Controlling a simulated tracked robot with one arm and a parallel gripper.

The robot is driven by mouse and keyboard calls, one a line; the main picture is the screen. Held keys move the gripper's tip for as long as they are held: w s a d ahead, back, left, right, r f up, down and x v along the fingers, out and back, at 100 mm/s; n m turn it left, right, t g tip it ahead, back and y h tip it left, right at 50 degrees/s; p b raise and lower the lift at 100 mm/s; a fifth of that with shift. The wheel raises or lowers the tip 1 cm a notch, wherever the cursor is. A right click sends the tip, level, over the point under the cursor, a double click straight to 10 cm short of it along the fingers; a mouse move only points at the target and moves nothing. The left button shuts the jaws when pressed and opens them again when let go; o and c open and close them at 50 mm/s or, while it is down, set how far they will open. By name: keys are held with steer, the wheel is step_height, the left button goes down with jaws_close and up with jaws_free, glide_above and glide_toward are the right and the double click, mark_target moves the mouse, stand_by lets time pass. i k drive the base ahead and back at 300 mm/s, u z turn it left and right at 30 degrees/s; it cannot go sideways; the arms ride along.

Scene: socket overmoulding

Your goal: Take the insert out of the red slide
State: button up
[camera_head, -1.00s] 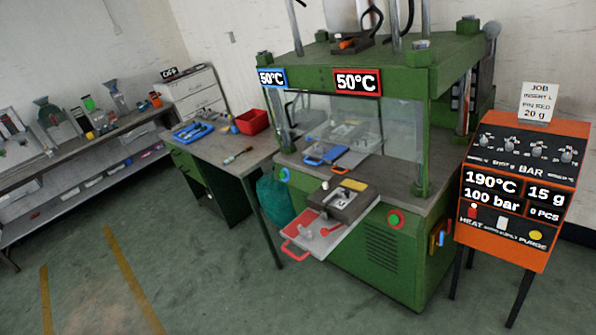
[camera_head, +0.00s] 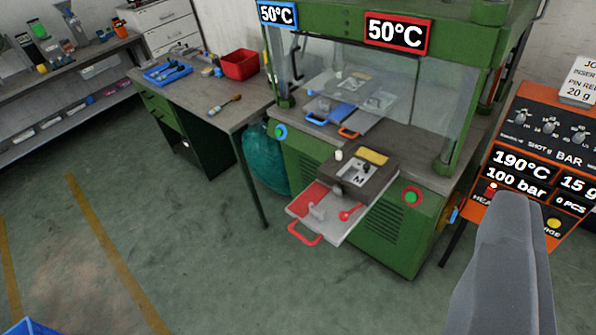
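The red slide (camera_head: 326,218), a pale tray with a red panel and red front handle, sticks out from the front of the green press. A dark mould block (camera_head: 350,190) sits on its rear part. A light piece with dark markings (camera_head: 358,172), possibly the insert, lies in the block's top recess; its exact shape is too small to tell. A small white cylinder and a yellow strip are at the block's back edge. A grey part, seemingly of my gripper (camera_head: 508,240), rises at the lower right, apart from the slide. Its fingertips' opening does not show.
An orange control box (camera_head: 540,150) stands at right. A workbench (camera_head: 190,100) with a red bin (camera_head: 240,64) and a blue tray (camera_head: 168,73) is at left. A blue edge (camera_head: 22,327) shows bottom left. Floor before the press is clear.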

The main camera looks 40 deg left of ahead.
mark_target(356, 171)
steer(key=u, duration=0.85)
steer(key=i, duration=1)
steer(key=z, duration=0.05)
